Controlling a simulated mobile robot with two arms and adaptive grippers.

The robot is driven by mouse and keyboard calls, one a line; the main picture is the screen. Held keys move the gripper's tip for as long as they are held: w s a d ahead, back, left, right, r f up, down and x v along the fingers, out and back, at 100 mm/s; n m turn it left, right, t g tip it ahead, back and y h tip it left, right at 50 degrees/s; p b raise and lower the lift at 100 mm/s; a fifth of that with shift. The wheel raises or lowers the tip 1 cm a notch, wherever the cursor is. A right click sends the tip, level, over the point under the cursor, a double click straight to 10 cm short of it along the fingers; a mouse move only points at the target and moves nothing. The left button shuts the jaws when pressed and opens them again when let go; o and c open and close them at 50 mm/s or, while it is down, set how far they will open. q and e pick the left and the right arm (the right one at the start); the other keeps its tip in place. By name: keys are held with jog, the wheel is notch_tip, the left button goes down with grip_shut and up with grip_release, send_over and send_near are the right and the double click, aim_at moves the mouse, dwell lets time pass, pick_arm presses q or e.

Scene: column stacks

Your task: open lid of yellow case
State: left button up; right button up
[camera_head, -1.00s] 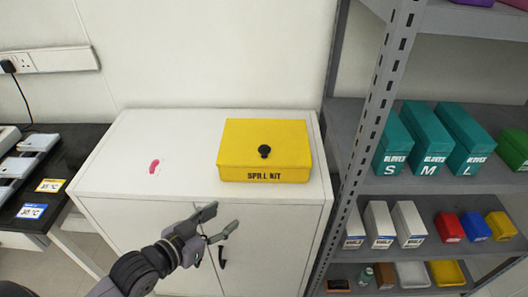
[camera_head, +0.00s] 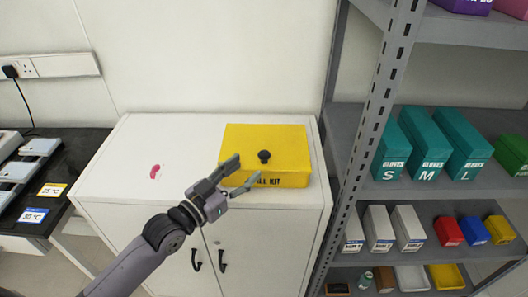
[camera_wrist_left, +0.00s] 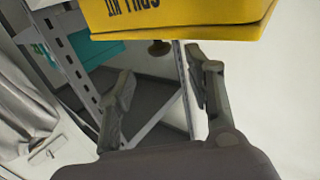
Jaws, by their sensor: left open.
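The yellow case (camera_head: 290,142), marked as a spill kit, sits with its lid shut on top of the white cabinet (camera_head: 130,190). A round black knob (camera_head: 264,156) stands on its lid. My left gripper (camera_head: 245,174) is open and empty, in front of the case's left front part, and covers some of the lettering. The knob is just beyond its fingertips in the head view. In the left wrist view the fingers (camera_wrist_left: 163,82) are spread with nothing between them, and the case (camera_wrist_left: 185,18) fills the top. The dark knob (camera_wrist_left: 159,48) shows there too. My right gripper is not in view.
A pink object (camera_head: 155,171) lies on the cabinet top at left. A grey shelf rack (camera_head: 372,115) with green glove boxes (camera_head: 430,150) and small bins stands close at right. A dark bench (camera_head: 60,180) is at left. The cabinet top left of the case is mostly free.

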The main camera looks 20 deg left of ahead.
aim_at(260, 158)
pick_arm(q)
jog(key=x, duration=0.8)
jog(key=shift+w+d+p, duration=0.1)
jog(key=shift+w+p, duration=0.15)
jog(key=shift+p, duration=0.15)
jog(key=shift+c, duration=0.5)
grip_shut()
